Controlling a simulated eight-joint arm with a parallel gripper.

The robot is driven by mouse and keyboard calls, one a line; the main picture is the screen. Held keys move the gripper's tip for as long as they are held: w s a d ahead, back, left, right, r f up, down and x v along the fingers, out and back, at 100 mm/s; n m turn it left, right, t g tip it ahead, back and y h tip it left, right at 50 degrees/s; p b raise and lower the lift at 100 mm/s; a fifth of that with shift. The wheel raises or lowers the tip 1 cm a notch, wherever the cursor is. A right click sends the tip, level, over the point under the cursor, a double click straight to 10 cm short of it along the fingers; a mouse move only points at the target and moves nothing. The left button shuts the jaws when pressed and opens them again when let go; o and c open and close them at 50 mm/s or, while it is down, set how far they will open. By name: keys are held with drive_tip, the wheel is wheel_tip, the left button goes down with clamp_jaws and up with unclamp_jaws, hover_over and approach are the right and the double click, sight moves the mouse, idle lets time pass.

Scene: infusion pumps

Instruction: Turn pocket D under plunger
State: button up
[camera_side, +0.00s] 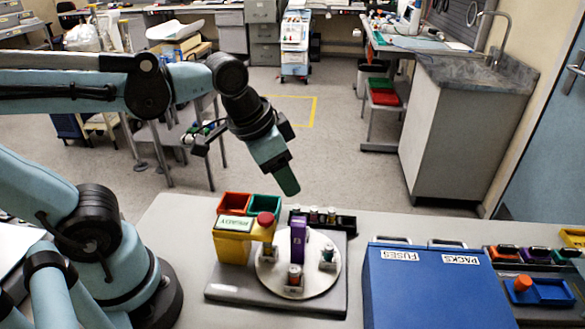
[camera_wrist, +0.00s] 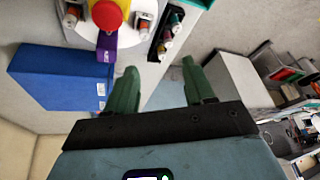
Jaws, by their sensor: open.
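A round pale turntable (camera_side: 268,278) sits on a grey base plate. A red-topped plunger (camera_side: 265,219) on a yellow housing (camera_side: 233,249) stands at its back left; the red top also shows in the wrist view (camera_wrist: 106,14). A purple upright piece (camera_side: 298,240) with a white mark stands at the turntable; it shows in the wrist view too (camera_wrist: 106,46). Small cylinders sit in turntable pockets at the front (camera_side: 295,275) and right (camera_side: 328,256). I cannot read which pocket is D. My gripper (camera_side: 287,190) is open and empty above and behind the turntable, apart from it.
A black rack (camera_side: 346,224) with several small cylinders stands behind the turntable. Red (camera_side: 234,203) and green (camera_side: 264,206) bins stand at the back left. A blue box (camera_side: 432,290) labelled FUSES and PACKS stands at right. Colored trays (camera_side: 540,290) lie at the far right.

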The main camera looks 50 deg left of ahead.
sight(298, 233)
drive_tip(key=d+r+m+g, duration=0.1)
drive_tip(key=d+m, duration=0.1)
drive_tip(key=d+r+m+g, duration=0.1)
drive_tip(key=d+m+g, duration=0.1)
drive_tip(key=s+d+r+m+g, duration=0.1)
drive_tip(key=d, duration=0.1)
drive_tip(key=shift+d+m+g+y, duration=0.15)
drive_tip(key=shift+m+g+y, duration=0.15)
drive_tip(key=shift+m, duration=0.1)
drive_tip(key=shift+s+f, duration=0.1)
drive_tip(key=shift+f, duration=5.85)
clamp_jaws()
